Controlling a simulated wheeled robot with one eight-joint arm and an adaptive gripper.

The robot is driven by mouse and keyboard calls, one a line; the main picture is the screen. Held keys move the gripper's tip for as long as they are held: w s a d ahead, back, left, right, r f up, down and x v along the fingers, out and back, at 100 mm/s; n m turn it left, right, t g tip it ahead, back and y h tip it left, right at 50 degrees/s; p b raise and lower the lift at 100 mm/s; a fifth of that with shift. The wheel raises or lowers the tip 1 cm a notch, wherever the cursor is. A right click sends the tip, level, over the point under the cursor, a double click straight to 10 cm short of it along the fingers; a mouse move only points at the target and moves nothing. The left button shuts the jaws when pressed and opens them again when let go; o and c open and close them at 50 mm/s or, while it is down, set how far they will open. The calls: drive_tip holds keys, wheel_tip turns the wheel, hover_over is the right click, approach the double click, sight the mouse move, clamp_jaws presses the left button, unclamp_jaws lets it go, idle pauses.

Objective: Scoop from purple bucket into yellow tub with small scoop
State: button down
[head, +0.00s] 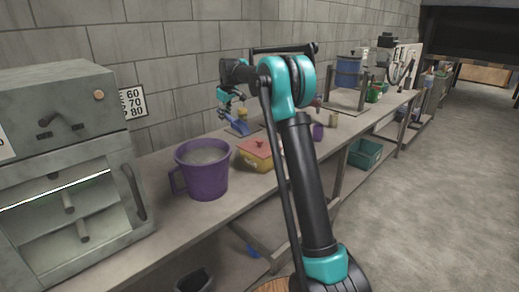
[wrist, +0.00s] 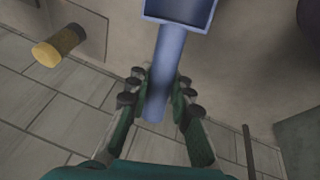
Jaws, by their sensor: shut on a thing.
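The purple bucket (head: 202,178) stands on the bench, filled near the rim with pale grey material; its handle faces left. A dark purple curve, likely its side, shows at the top right corner of the wrist view (wrist: 311,22). The yellow tub (head: 254,162) sits just right of and behind the bucket, with a red knobbed lid on it. My gripper (wrist: 160,88) is shut on the handle of the blue scoop (wrist: 172,62), whose square head points away from the fingers. In the head view the scoop (head: 239,127) hangs near the wall, behind the tub and bucket.
A grey cabinet (head: 65,150) stands at the left end of the bench. A small yellow-topped jar (wrist: 58,46) is near the wall, left of the scoop. A purple cup (head: 318,132) and small jars stand farther right. My arm crosses in front of the bench.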

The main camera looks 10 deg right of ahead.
drive_tip(key=w+a+f+g+h, duration=0.2)
drive_tip(key=w+a+f, duration=0.1)
drive_tip(key=f, duration=0.1)
drive_tip(key=shift+a+f+h, duration=0.15)
drive_tip(key=shift+a+h, duration=0.2)
drive_tip(key=shift+h, duration=0.05)
